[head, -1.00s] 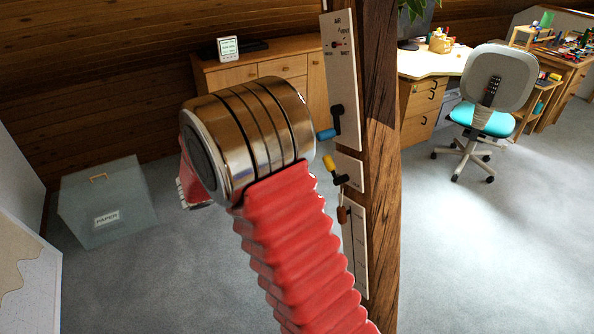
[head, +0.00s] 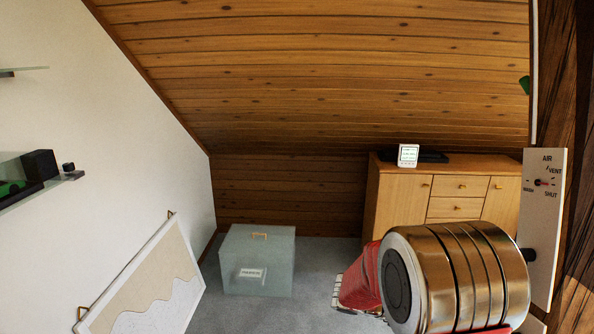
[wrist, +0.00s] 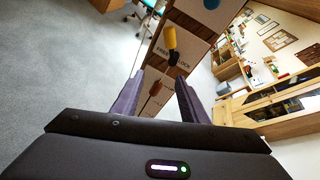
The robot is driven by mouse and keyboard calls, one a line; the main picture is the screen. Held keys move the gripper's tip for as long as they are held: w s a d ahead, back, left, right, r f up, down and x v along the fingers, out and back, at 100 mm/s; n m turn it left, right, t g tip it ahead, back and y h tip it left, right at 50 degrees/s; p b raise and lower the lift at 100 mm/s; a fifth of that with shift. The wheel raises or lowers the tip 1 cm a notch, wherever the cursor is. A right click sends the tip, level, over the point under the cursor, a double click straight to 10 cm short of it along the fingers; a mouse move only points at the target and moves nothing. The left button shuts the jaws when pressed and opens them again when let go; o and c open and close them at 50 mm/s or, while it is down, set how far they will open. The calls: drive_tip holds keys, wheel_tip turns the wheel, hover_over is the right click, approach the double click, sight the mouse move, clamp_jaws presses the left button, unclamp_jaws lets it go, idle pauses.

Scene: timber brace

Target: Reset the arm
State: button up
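My arm, a red ribbed sleeve with a shiny metal joint, fills the lower right of the head view, and my gripper's fingers are hidden there. In the wrist view my gripper (wrist: 159,76) is open, its two dark fingers apart with nothing held between them. Beyond them a timber post (wrist: 190,22) carries pale panels. A yellow-handled lever (wrist: 171,38) sits on the panel lettered FREE and LOCK. A brown handle (wrist: 155,87) shows beyond the gap between the fingers. A blue handle (wrist: 211,4) is at the top edge.
In the head view, a panel marked AIR (head: 545,190) is close to my arm at the right. A wooden cabinet (head: 400,200), a grey PAPER box (head: 258,250) and a framed board (head: 150,290) stand farther off. Grey floor (head: 300,310) lies open between them.

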drive_tip(key=s+a+f+m+y, duration=0.2)
drive_tip(key=s+a+m+y, duration=0.6)
drive_tip(key=s+a+m, duration=0.6)
drive_tip(key=s+a+r+m+t+y, duration=0.2)
drive_tip(key=s+a+r+m+t, duration=0.1)
drive_tip(key=r+m, duration=0.2)
drive_tip(key=s+a+r+m+t+y, duration=0.3)
drive_tip(key=s+r+m, duration=0.1)
drive_tip(key=r, duration=0.4)
drive_tip(key=shift+r+m+y, duration=0.15)
drive_tip(key=shift+m+y, duration=0.15)
drive_tip(key=shift+m, duration=0.5)
